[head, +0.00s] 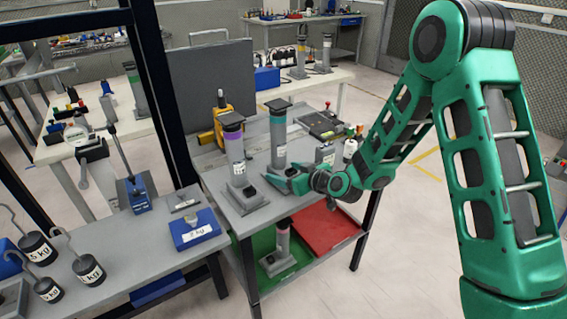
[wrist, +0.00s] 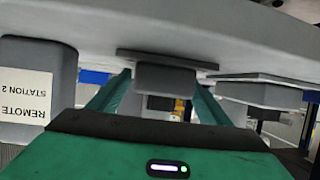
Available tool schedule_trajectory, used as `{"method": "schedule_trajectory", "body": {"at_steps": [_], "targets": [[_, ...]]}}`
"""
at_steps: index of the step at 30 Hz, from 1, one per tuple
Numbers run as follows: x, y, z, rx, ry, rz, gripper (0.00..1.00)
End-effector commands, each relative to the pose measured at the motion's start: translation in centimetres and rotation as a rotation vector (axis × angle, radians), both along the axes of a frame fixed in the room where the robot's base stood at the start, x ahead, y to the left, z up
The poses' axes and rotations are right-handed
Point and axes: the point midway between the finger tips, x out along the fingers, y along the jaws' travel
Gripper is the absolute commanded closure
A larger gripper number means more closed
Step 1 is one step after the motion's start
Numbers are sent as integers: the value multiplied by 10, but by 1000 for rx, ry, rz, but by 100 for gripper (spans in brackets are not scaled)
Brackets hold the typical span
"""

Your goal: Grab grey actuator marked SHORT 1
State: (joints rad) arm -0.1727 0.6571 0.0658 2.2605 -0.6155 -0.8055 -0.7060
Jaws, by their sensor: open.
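Two upright grey actuators stand on the grey workbench in the head view: one with a purple band (head: 236,150) at left, one with a green band (head: 278,136) behind my gripper. A third grey actuator (head: 278,252) stands on the green part of the lower shelf. Their labels are too small to read, so I cannot tell which is SHORT 1. The wrist view looks upside down. There a grey block (wrist: 166,78) shows between my open fingers (wrist: 165,95), apparently untouched.
A grey box labelled REMOTE STATION 2 (wrist: 25,100) is close beside my gripper in the wrist view. A yellow-and-black item (head: 208,132) and a grey case (head: 320,122) are behind. The red panel (head: 320,230) lies below. Weights (head: 88,270) stand on the left bench.

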Motion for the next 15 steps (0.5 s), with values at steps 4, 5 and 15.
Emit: {"method": "schedule_trajectory", "body": {"at_steps": [4, 5, 15], "targets": [[0, 0, 0, 0, 0, 0, 28], [0, 0, 0, 0, 0, 0, 31], [1, 0, 2, 2, -3, -1, 92]]}}
